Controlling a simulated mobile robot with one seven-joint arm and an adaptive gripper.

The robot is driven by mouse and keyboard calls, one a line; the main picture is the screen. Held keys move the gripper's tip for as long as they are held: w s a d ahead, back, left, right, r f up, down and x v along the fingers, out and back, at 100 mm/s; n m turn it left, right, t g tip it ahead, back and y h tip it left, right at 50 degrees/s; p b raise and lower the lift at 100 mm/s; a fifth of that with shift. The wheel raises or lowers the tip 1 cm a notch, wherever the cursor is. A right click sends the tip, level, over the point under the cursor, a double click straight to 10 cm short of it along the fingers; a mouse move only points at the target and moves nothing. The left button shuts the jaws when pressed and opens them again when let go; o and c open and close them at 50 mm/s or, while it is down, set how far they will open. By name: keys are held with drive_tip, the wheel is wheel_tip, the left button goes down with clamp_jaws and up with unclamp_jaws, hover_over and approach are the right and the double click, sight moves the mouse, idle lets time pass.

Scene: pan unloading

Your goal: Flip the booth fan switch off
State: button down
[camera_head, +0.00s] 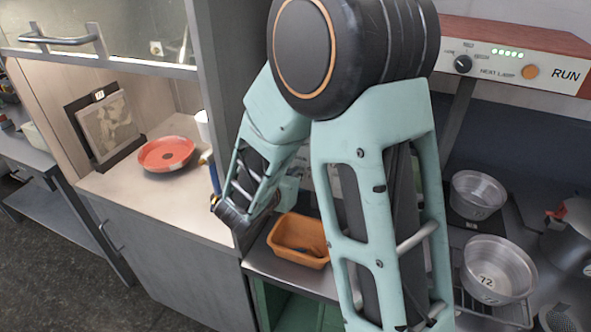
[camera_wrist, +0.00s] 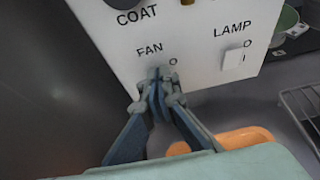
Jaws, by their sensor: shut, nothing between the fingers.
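In the wrist view a white panel (camera_wrist: 192,32) carries the printed words COAT, FAN and LAMP. My gripper (camera_wrist: 158,80) is shut, with its fingertips together at the spot just under the word FAN. The fan switch is mostly or wholly hidden behind the fingertips, so its position cannot be read; an O mark shows just right of the tips. I cannot tell whether the tips touch the switch. The white lamp switch (camera_wrist: 233,55) sits to the right, with O and I marks. In the head view my arm hides the gripper and most of the panel.
An orange tub (camera_head: 284,237) stands on the counter, also below the panel in the wrist view (camera_wrist: 245,136). A wire rack (camera_wrist: 303,108) is at the right. Metal pans (camera_head: 478,192) stand right of my arm. A red dish (camera_head: 166,153) lies in the booth at left.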

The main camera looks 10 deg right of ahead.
drive_tip(key=shift+w+d, duration=0.1)
idle(0.3)
drive_tip(key=shift+w+d+r+g+p, duration=0.25)
drive_tip(key=shift+r+g+p, duration=0.2)
drive_tip(key=shift+p, duration=0.6)
drive_tip(key=shift+w+d+y, duration=0.1)
drive_tip(key=shift+w+y, duration=0.2)
drive_tip(key=shift+b, duration=0.4)
drive_tip(key=shift+r, duration=0.1)
drive_tip(key=shift+r+p, duration=0.5)
drive_tip(key=shift+r, duration=0.15)
